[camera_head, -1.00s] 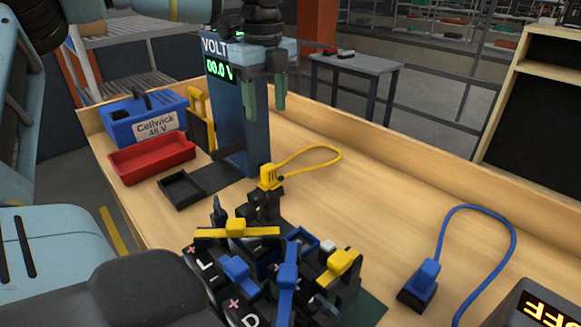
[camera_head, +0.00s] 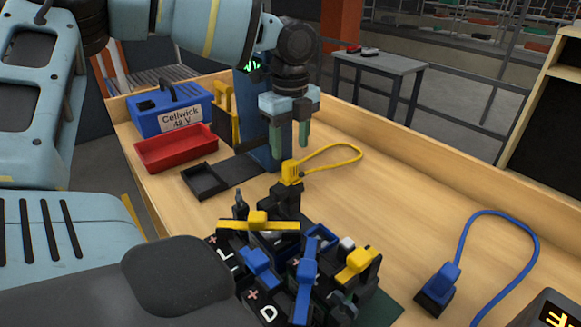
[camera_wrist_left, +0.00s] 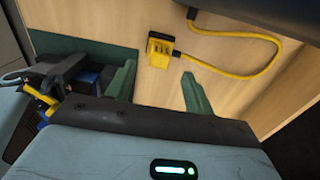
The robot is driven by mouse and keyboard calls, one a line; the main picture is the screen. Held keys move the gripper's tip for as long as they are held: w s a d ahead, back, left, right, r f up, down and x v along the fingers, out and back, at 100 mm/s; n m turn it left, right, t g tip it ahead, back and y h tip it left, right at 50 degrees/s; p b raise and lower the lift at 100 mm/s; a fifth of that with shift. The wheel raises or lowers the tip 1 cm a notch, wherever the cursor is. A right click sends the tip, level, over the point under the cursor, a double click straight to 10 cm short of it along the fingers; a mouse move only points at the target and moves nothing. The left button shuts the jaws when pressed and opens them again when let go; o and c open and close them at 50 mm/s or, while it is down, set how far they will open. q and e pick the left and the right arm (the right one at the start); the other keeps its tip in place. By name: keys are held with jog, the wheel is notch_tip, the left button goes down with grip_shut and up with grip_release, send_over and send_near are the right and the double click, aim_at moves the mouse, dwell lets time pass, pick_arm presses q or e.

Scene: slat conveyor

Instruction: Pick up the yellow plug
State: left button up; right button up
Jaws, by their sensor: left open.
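The yellow plug (camera_head: 291,171) sits on a black holder (camera_head: 285,199) near the middle of the bench, with a yellow cable looping off to its right. It also shows in the left wrist view (camera_wrist_left: 159,50), lying beyond and between my two green fingertips. My left gripper (camera_head: 289,142) is open and empty, pointing down just above the plug; its fingers show apart in the left wrist view (camera_wrist_left: 158,82). The fingers do not appear to touch the plug. My right gripper is not in view.
A dark cluster of parts with yellow and blue bars (camera_head: 258,224) stands in front of the plug. A blue plug (camera_head: 439,284) with a blue cable is at the right. A red tray (camera_head: 176,149), a blue Cellwick box (camera_head: 171,109) and a voltmeter post (camera_head: 252,118) stand behind.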

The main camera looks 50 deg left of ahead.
aim_at(290, 162)
pick_arm(q)
jog(key=shift+f, duration=3.1)
jog(key=shift+c, duration=0.3)
jog(key=c, duration=1)
